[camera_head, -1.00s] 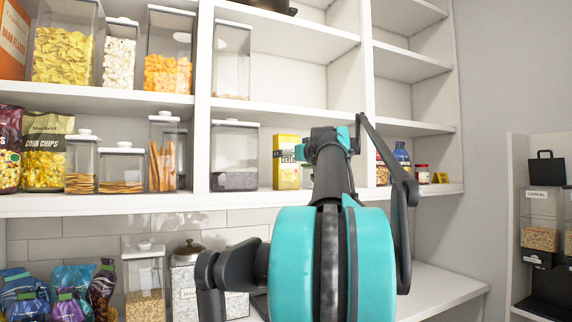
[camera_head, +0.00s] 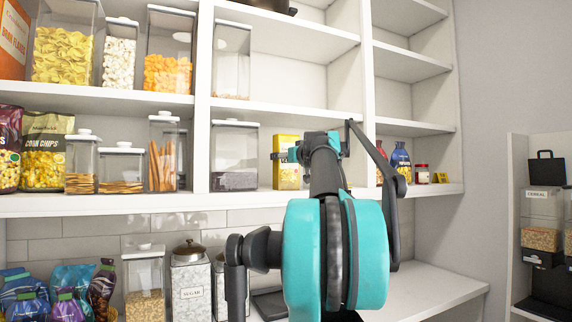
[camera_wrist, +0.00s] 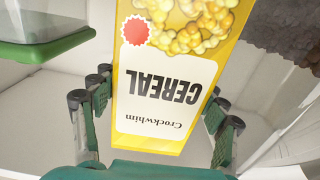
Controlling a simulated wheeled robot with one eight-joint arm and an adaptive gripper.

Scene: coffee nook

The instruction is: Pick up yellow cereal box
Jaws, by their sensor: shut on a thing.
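The yellow cereal box (camera_head: 286,178) stands upright on the middle shelf in the head view, partly covered by my arm. In the wrist view, the box (camera_wrist: 165,92) shows its front upside down, with a white label and a red seal. My gripper (camera_wrist: 162,88) has its fingers on both sides of the box and is shut on it. In the head view, my gripper (camera_head: 287,155) is at the upper part of the box, and its far finger is mostly hidden.
A clear canister with dark contents (camera_head: 234,180) stands left of the box, beyond a small gap. Blue-topped bottles (camera_head: 400,162) and a red-and-white jar (camera_head: 422,174) stand right of the divider (camera_head: 369,90). Another shelf (camera_head: 290,110) lies above the box.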

